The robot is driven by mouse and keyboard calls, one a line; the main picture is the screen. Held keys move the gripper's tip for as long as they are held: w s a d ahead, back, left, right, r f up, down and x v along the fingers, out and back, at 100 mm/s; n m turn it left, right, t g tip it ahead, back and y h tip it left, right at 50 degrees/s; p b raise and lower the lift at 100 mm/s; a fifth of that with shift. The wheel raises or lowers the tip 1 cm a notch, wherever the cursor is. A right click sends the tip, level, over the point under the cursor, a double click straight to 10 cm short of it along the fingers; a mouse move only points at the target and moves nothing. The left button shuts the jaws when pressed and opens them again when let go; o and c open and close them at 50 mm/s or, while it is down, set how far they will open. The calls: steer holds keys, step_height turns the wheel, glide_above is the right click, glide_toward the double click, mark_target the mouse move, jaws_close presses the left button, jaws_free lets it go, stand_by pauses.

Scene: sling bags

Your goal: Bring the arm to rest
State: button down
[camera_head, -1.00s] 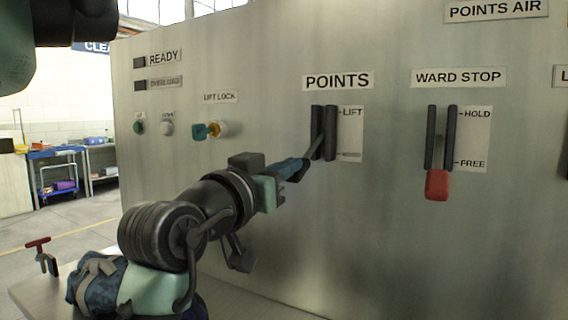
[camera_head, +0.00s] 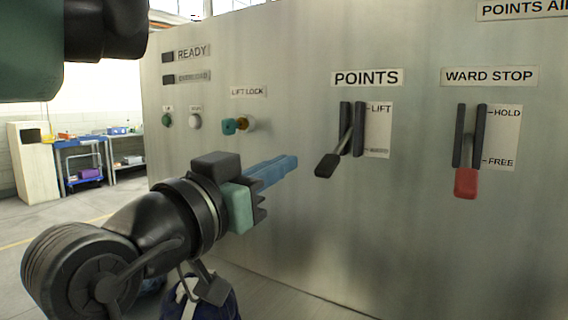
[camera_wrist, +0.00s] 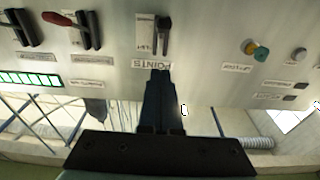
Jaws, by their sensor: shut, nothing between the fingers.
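My arm reaches in from the lower left in the head view, and my gripper (camera_head: 290,163) has its blue fingers closed together and empty. It is in front of the metal panel (camera_head: 290,220), left of the POINTS lever (camera_head: 327,165) and apart from it. The lever's black handle hangs low and juts out from its slot. In the wrist view, which looks upside down, the closed fingers (camera_wrist: 160,85) point towards the POINTS label, and the POINTS lever (camera_wrist: 163,38) shows beyond them.
The red-handled WARD STOP lever (camera_head: 466,183) hangs at FREE. A teal key (camera_head: 229,126) sits at LIFT LOCK. A dark blue bag (camera_head: 225,303) is partly hidden below my arm. A blue cart (camera_head: 82,160) and a pale cabinet (camera_head: 30,170) stand far left.

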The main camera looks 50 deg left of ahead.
stand_by(0.4)
steer(key=w+d+r+m+t+h, duration=0.1)
steer(key=w+d+r+t, duration=0.1)
steer(key=d, duration=0.7)
steer(key=w+d+r+t+h, duration=0.1)
steer(key=w+d+r+t, duration=0.15)
steer(key=d, duration=0.65)
steer(key=s+d+r+m+t+h, duration=0.1)
steer(key=s+d+r+t, duration=0.15)
steer(key=d, duration=0.45)
steer(key=s+d+r+m+t+h, duration=0.1)
steer(key=s+d+r, duration=0.1)
steer(key=s+d, duration=0.3)
step_height(320, 180, up, 14)
steer(key=d+p, duration=0.1)
steer(key=p, duration=1.3)
steer(key=shift+w+d+f, duration=0.15)
steer(key=shift+w, duration=0.3)
steer(key=shift+d, duration=0.1)
